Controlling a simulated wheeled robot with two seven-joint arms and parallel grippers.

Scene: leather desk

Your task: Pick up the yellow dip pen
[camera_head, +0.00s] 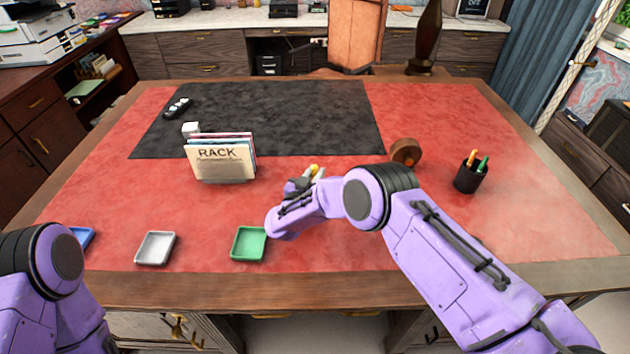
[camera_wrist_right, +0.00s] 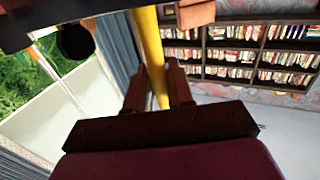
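The yellow dip pen (camera_wrist_right: 152,50) runs between the two fingers of my right gripper (camera_wrist_right: 158,85) in the right wrist view, filling the gap between them. The gripper looks shut on it. In the head view my right gripper (camera_head: 312,178) is over the red desk right of the rack, and only a small yellow bit of the pen (camera_head: 314,168) shows there. Most of the pen is hidden by the gripper and arm, so I cannot tell whether it touches the desk. My left arm enters at the lower left, but its gripper is out of view.
A file rack (camera_head: 222,160) stands left of my right gripper. Green (camera_head: 249,258), white (camera_head: 155,262) and blue trays (camera_head: 87,238) lie near the front edge. A round brown object (camera_head: 405,152) and a black pen cup (camera_head: 467,180) stand to the right. The dark mat (camera_head: 290,118) is mostly clear.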

